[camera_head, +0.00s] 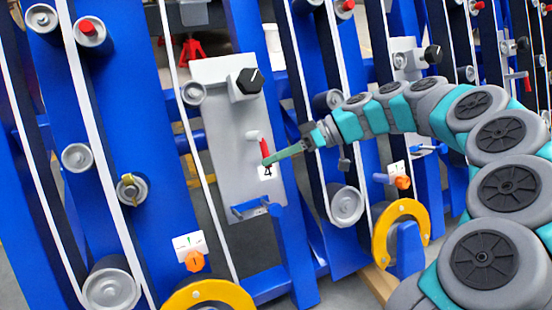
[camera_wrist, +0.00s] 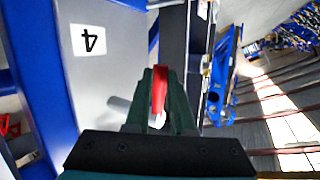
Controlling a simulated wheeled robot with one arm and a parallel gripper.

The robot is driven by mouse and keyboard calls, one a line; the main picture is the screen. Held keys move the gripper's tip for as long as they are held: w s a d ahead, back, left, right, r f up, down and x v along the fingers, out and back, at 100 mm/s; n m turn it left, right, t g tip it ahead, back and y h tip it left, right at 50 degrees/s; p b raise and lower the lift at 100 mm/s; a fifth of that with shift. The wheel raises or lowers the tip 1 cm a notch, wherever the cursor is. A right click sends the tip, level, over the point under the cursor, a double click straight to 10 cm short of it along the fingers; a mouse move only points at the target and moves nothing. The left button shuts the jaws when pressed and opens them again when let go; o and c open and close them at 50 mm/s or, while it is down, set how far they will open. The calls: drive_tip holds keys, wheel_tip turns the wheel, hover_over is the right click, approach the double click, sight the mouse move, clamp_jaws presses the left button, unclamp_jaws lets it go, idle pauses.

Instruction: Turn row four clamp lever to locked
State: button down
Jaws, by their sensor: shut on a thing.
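The row four clamp lever (camera_head: 265,149) has a red handle and sits on a grey panel (camera_head: 226,125), just above a white label with the number 4 (camera_head: 267,172). In the wrist view the red handle (camera_wrist: 159,92) stands between the two green fingers of my gripper (camera_wrist: 160,95), and the label (camera_wrist: 88,40) shows upside down. In the head view my gripper (camera_head: 270,159) reaches the handle from the right. It is shut on the red handle. A pale grey pivot (camera_wrist: 118,105) shows left of the fingers. Part of the lever is hidden behind the fingers.
A black knob (camera_head: 250,81) sits above the lever on the same panel. A blue bracket (camera_head: 257,209) is below the label. Blue uprights, white belts and grey rollers (camera_head: 346,204) stand on both sides. A yellow ring (camera_head: 401,232) is at lower right.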

drive_tip(key=c, duration=0.8)
unclamp_jaws()
drive_tip(key=shift+o, duration=0.2)
drive_tip(key=v, duration=0.7)
drive_tip(key=shift+d+r+p, duration=0.15)
drive_tip(key=shift+d+p, duration=0.2)
drive_tip(key=shift+w, duration=0.1)
